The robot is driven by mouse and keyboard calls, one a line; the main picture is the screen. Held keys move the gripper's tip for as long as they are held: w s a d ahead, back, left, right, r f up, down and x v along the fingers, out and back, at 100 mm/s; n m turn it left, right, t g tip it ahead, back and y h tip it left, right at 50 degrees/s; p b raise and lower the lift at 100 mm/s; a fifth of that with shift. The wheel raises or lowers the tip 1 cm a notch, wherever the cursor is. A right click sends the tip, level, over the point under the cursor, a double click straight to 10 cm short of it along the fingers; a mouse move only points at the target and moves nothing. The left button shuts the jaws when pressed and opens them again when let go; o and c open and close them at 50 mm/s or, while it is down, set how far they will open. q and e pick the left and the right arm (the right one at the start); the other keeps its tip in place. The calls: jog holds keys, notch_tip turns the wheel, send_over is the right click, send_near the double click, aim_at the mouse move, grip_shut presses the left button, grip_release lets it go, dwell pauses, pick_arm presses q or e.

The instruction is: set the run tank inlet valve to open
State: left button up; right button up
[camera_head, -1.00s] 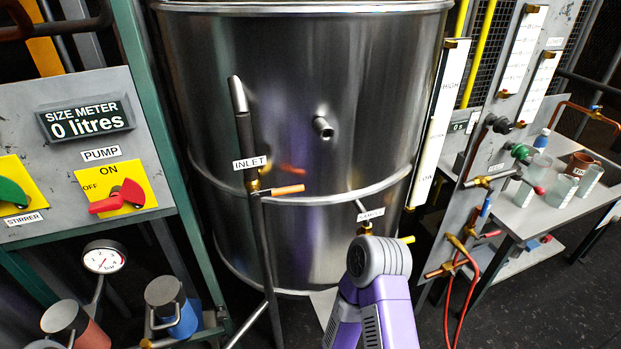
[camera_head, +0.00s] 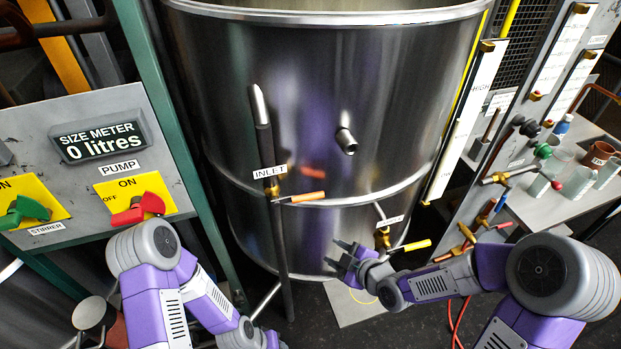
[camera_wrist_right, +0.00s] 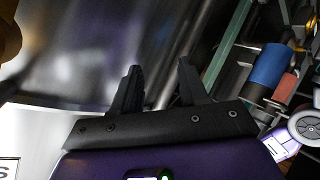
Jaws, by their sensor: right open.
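The inlet valve (camera_head: 275,190) sits on a dark vertical pipe in front of the steel tank (camera_head: 320,100), under a label reading INLET (camera_head: 269,172). Its orange-tipped lever (camera_head: 307,197) points right, roughly level, across the upright pipe. My right gripper (camera_head: 340,256) is open and empty, in front of the lower tank, below and to the right of the lever and apart from it. Its two dark fingers also show in the right wrist view (camera_wrist_right: 158,85), with nothing between them. My left arm is at the lower left; its gripper is out of the picture.
A second valve with a yellow-tipped lever (camera_head: 413,246) is close right of my right gripper. The pump panel (camera_head: 80,150) is at left, its red knob (camera_head: 138,208) near my left arm. A bench (camera_head: 560,200) with glassware stands at right.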

aim_at(311, 199)
notch_tip(311, 199, up, 16)
jog(key=a+n+t+y+p, duration=0.2)
jog(key=n+y+p, duration=0.1)
jog(key=n, duration=0.7)
pick_arm(q)
jog(key=shift+w+r, duration=0.1)
jog(key=shift+r, duration=1.8)
pick_arm(e)
jog(key=shift+r+x, duration=0.15)
jog(key=shift+x, duration=1.8)
jog(key=shift+r+x, duration=0.15)
jog(key=shift+x, duration=1.8)
jog(key=shift+a, duration=0.1)
grip_shut()
